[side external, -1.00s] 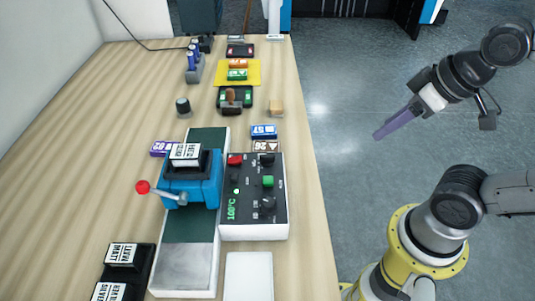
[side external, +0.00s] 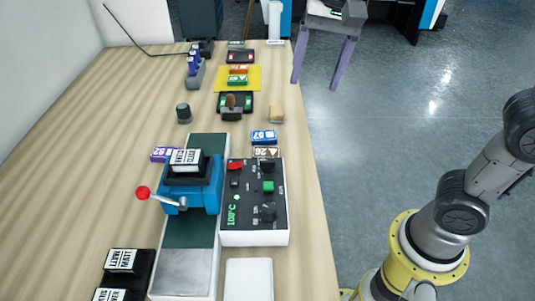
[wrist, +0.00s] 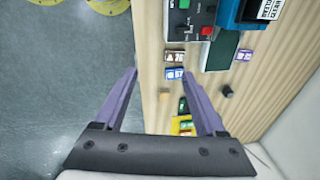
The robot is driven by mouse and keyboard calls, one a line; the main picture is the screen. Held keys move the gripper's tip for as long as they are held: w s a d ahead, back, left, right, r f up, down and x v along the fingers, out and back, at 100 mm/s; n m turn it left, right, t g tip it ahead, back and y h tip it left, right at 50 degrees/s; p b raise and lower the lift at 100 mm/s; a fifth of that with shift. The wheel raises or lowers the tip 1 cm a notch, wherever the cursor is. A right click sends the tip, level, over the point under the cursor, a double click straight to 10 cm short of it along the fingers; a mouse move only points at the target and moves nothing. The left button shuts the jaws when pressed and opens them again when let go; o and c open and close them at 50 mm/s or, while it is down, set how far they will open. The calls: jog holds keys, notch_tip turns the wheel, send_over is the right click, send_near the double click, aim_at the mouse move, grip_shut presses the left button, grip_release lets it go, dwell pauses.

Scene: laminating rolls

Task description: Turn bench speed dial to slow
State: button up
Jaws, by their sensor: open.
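A dark control panel (side external: 240,222) sits on the bench's right side, with a red switch (side external: 235,165), a green button (side external: 267,187) and a green "100°C" readout. It carries two black dials, an upper one (side external: 266,165) and a lower one (side external: 267,213); their lettering is too small to tell which sets speed. The wrist view shows part of the panel (wrist: 195,20) at the top. My gripper (side external: 316,86) is open and empty, its purple fingers pointing down near the bench's far right edge, well beyond the panel. Its fingers also show in the wrist view (wrist: 158,73).
The blue laminating press (side external: 210,195) with its red-knobbed lever (side external: 143,192) stands left of the panel. Blue (side external: 264,136) and brown (side external: 265,151) tags lie just behind the panel. A wooden block (side external: 277,115) and black cylinder (side external: 184,113) stand farther back.

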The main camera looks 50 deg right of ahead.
jog(key=n+g, duration=0.1)
jog(key=g, duration=0.1)
send_over(267, 160)
notch_tip(267, 160, down, 4)
notch_tip(267, 160, down, 14)
jog(key=shift+f, duration=0.25)
grip_shut()
